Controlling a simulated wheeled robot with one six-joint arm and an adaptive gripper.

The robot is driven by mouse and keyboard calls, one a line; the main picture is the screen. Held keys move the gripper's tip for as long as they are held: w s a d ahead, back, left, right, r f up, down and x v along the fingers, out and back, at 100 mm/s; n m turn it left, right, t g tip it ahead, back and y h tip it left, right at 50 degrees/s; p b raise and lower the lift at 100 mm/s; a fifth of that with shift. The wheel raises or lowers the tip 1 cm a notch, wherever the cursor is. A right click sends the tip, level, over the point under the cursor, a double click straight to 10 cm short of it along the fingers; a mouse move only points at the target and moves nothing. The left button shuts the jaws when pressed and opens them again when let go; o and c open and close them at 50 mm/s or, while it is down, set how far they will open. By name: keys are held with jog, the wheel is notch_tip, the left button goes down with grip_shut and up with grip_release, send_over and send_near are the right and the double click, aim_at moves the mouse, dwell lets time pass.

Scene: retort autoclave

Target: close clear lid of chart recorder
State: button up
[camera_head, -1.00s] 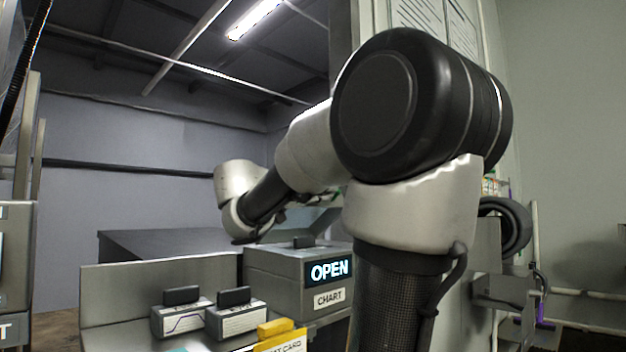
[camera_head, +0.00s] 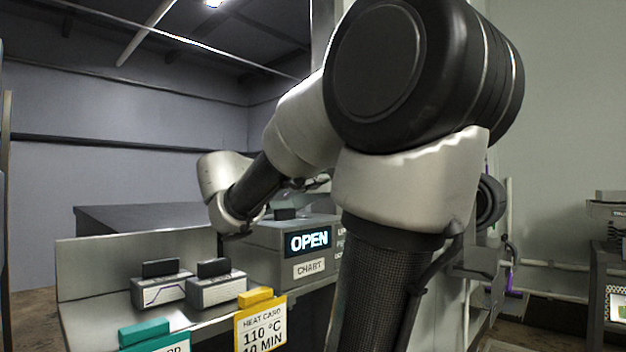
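The chart recorder (camera_head: 262,240) is a grey box behind the bench, with a lit OPEN display (camera_head: 308,240) and a CHART label (camera_head: 309,267) on its front. A dark block (camera_head: 285,214) stands on its top. My arm crosses above it and hides part of its top and right side. I cannot make out the clear lid's outline now. My wrist hangs at the left of the recorder. Small grey and dark parts (camera_head: 312,184) behind my forearm look like my gripper, above the recorder. Its fingers are too hidden to tell their state.
Two grey blocks with black handles, a left one (camera_head: 160,285) and a right one (camera_head: 215,285), sit on the metal bench. In front are a yellow-handled heat card (camera_head: 260,325) and a teal-handled card (camera_head: 145,333). A dark flat surface (camera_head: 140,217) lies behind the bench.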

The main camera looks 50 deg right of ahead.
jog(key=o, duration=0.6)
jog(key=shift+c, duration=0.2)
jog(key=shift+a, duration=0.15)
jog(key=a, duration=1.1)
jog(key=shift+w+a, duration=0.4)
